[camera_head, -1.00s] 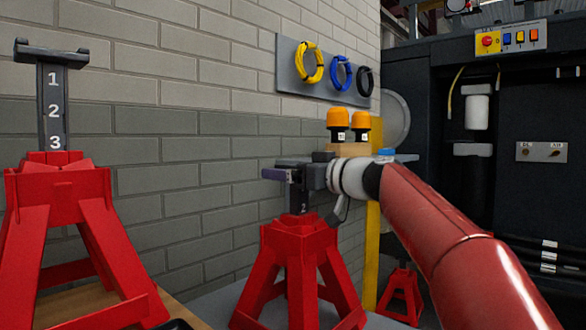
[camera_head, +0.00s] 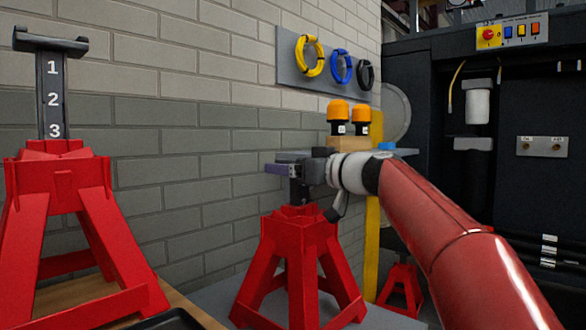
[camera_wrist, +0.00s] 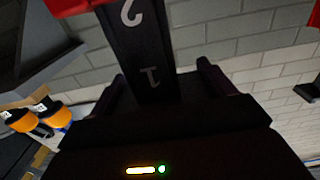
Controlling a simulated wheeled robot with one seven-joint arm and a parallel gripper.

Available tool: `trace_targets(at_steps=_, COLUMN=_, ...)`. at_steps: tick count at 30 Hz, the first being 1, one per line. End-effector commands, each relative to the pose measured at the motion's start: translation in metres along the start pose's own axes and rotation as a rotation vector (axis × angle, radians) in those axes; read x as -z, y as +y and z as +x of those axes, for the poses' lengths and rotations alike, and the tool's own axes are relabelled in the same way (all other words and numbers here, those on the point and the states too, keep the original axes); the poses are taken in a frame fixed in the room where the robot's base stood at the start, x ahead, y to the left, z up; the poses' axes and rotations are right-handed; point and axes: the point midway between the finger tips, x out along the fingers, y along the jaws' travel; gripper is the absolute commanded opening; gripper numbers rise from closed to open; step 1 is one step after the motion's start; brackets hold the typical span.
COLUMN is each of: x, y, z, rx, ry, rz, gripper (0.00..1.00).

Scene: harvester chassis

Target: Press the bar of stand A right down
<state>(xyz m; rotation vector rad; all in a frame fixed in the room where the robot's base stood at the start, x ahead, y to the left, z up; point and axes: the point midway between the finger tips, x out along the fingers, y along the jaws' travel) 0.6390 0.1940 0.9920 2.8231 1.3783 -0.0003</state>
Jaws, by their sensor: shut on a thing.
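In the wrist view the same bar (camera_wrist: 146,50), marked 1 and 2, runs between my fingers. The left stand (camera_head: 62,190) is nearer, and its bar (camera_head: 53,95) stands well up, showing 1, 2 and 3.
A brick wall (camera_head: 200,110) stands close behind, with a cable panel (camera_head: 322,75). Two orange lamps (camera_head: 340,112) sit on a wooden block behind my gripper. A dark machine (camera_head: 540,200) fills the right. Another small red stand (camera_head: 402,287) is low behind my arm.

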Motion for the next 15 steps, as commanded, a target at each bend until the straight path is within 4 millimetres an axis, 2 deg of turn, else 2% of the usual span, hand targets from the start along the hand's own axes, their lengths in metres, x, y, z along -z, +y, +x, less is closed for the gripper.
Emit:
trace_targets(at_steps=1, x=-0.014, y=0.000, z=0.000, rx=0.000, ry=-0.001, rz=-0.001, gripper=0.41)
trace_targets(at_steps=6, x=-0.037, y=0.001, z=0.000, rx=-0.001, ry=0.000, rz=0.000, gripper=0.41)
trace_targets(at_steps=15, x=-0.043, y=0.001, z=0.000, rx=0.001, ry=-0.005, rz=0.001, gripper=0.41)
